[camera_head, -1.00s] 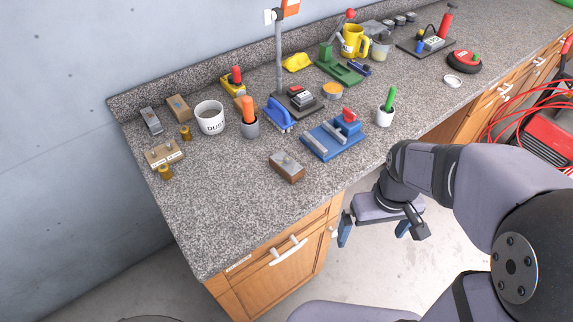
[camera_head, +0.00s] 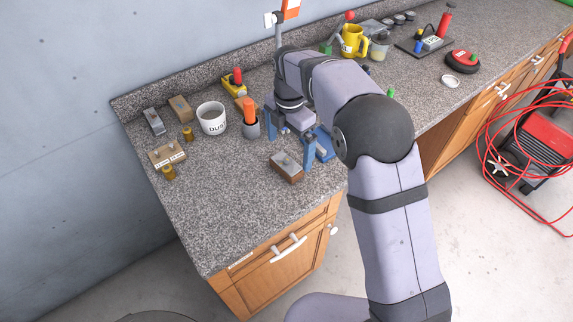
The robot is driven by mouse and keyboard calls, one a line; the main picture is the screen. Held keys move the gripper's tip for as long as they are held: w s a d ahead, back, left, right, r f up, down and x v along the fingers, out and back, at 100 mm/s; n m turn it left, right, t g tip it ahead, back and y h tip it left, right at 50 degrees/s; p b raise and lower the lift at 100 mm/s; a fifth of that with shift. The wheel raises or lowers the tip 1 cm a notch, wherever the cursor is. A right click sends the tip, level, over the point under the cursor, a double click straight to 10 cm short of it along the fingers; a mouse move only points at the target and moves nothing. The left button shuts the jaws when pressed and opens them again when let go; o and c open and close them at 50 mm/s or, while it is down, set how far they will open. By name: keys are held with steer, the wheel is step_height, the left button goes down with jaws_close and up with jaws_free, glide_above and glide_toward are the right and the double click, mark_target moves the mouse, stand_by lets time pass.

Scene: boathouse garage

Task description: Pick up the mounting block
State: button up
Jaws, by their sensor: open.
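No readable label tells which item is the mounting block. A brown block with a grey metal top and a small knob (camera_head: 286,170) lies near the counter's front edge. A tan wooden block with a white label strip (camera_head: 165,157) lies at the left. My gripper (camera_head: 290,143) is open, its blue fingers spread and pointing down, just behind the brown block in the picture. It appears empty. Whether the fingers touch anything beneath cannot be told. My arm hides much of the blue vise-like tool and other items around it.
Close left of my gripper stands a grey cup with an orange handle (camera_head: 250,122). A white DUST mug (camera_head: 211,119) and small brass pieces (camera_head: 168,172) are farther left. A yellow mug (camera_head: 354,42) is at the back. The speckled counter (camera_head: 220,220) is clear at front left.

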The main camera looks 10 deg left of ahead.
mark_target(287, 159)
steer(key=shift+w+a+f+p, duration=0.15)
steer(key=shift+f+p, duration=0.45)
steer(key=shift+f, duration=0.6)
steer(key=shift+a+f+p, duration=0.1)
steer(key=shift+f+p, duration=0.55)
steer(key=shift+f, duration=0.6)
steer(key=shift+w+a+f+p, duration=0.15)
steer(key=shift+f+p, duration=0.45)
steer(key=shift+f, duration=0.6)
steer(key=c, duration=1.3)
steer(key=shift+r, duration=0.15)
steer(key=shift+c, duration=0.2)
